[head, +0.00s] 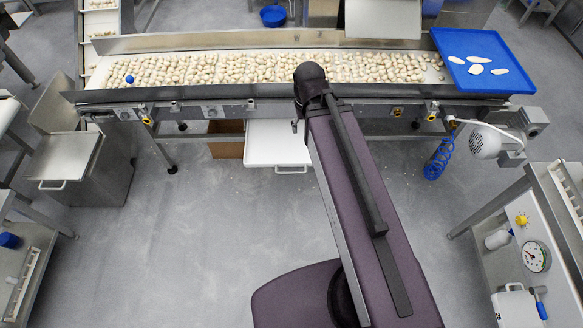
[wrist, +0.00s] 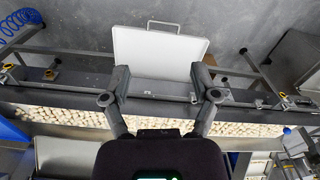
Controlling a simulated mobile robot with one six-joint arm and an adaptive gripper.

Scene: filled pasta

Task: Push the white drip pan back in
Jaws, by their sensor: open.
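The white drip pan (head: 277,147) sticks out from under the conveyor on its near side, its handle facing me. It also shows in the wrist view (wrist: 158,52), with the handle at its far edge at the top. My gripper (wrist: 160,84) is open and empty in the wrist view. Its two fingers spread across the conveyor edge and the inner end of the pan in the picture; I cannot tell the height gap. The gripper itself does not show in the head view, where my raised arm covers part of the conveyor and the pan's right side.
The conveyor (head: 180,95) carries many filled pasta pieces and a small blue ball (head: 129,79). A blue tray (head: 470,45) with several white pieces sits at its right end. A brown box (head: 226,140) stands beside the pan. The floor (head: 200,230) before the pan is clear.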

